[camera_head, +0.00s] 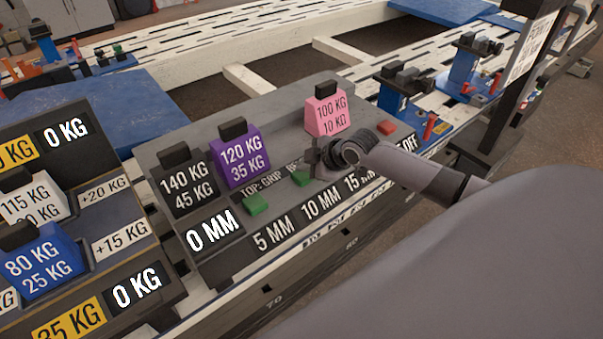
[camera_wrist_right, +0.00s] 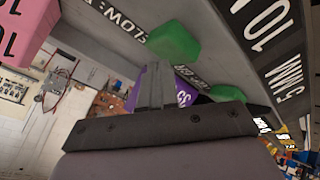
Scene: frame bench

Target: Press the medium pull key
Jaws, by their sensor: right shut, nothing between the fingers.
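The control panel (camera_head: 225,215) carries green keys above the white 5 MM, 10 MM and 15 MM labels. The green key above the 10 MM label (camera_head: 303,178) shows just left of my right gripper; I take it as the medium key. It also shows in the right wrist view (camera_wrist_right: 172,42), just beyond the fingertips. The 5 MM green key (camera_head: 255,203) is further left, and it is partly hidden by the gripper in the wrist view (camera_wrist_right: 228,93). My right gripper (camera_head: 320,158) is shut and empty over the panel; contact cannot be told. My left gripper is out of view.
A pink weight (camera_head: 327,115), a purple weight (camera_head: 240,160) and a black weight (camera_head: 185,185) stand along the panel's back. A red key (camera_head: 387,127) is at the right. A weight rack (camera_head: 120,290) is at the left. My right arm covers the lower right.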

